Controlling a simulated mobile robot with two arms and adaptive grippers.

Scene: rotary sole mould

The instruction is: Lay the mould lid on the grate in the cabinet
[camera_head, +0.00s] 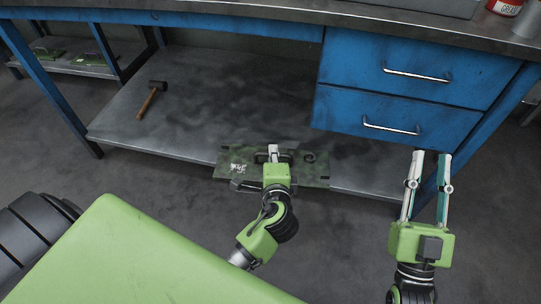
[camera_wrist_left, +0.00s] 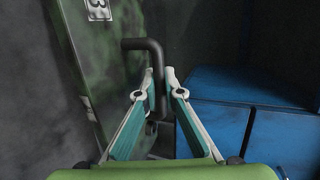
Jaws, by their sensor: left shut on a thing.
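The mould lid (camera_head: 317,172) is a mottled green slab with dark bar handles and a white label, held at the front edge of the bench's lower shelf. My left gripper (camera_head: 273,150) is in front of it. In the left wrist view the left gripper (camera_wrist_left: 166,88) is shut on the lid's dark bent handle (camera_wrist_left: 157,60), with the lid's green face (camera_wrist_left: 75,75) standing at the left. My right gripper (camera_head: 431,154) is open and empty in front of the bench's right leg. I cannot make out a cabinet with a grate in either view.
A blue workbench has a grey lower shelf (camera_head: 205,95) with a hammer (camera_head: 152,98) lying on it. Two blue drawers (camera_head: 415,70) hang at the right. Another rack (camera_head: 75,62) at the far left carries green slabs. The floor (camera_head: 50,120) at left is clear.

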